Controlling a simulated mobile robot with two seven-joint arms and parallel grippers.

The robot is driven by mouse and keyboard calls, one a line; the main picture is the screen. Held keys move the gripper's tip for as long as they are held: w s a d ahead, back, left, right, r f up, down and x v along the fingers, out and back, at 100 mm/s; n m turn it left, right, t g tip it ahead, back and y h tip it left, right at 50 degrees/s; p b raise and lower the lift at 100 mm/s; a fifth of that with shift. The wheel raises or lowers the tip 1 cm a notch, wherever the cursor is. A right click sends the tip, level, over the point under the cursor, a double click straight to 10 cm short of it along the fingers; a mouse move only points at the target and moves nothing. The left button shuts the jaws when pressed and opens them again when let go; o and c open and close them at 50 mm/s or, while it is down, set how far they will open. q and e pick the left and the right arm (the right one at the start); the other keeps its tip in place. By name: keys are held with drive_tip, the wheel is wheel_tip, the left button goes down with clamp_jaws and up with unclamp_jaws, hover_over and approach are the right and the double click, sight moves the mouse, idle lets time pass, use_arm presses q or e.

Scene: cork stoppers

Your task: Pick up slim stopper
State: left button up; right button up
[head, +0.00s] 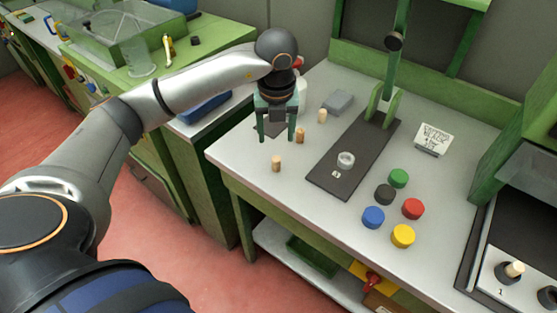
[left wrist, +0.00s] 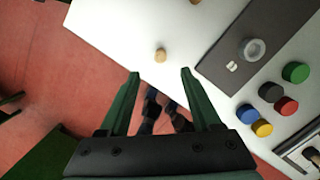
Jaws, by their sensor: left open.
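Three cork stoppers stand apart on the grey-white bench. A pale tan one (head: 276,163) is nearest the front edge, a browner one (head: 300,136) is behind it, and a pale one (head: 322,116) is farther back. I cannot tell surely which is the slim one. My left gripper (head: 276,138) is open and empty, pointing down above the bench near the front two stoppers. In the left wrist view, the open fingers (left wrist: 160,76) have one stopper (left wrist: 160,55) just beyond and between their tips. My right gripper is not in view.

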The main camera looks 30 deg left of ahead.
sight(276, 159)
use_arm(q)
drive_tip(key=f, duration=0.3)
drive_tip(key=f+p, duration=0.1)
drive_tip(key=f, duration=0.3)
drive_tip(key=w+f, duration=0.1)
drive_tip(key=f, duration=0.2)
drive_tip(key=shift+w+a+f, duration=0.1)
drive_tip(key=shift+a+f, duration=0.25)
drive_tip(key=shift+a, duration=0.05)
drive_tip(key=shift+c, duration=0.3)
clamp_jaws()
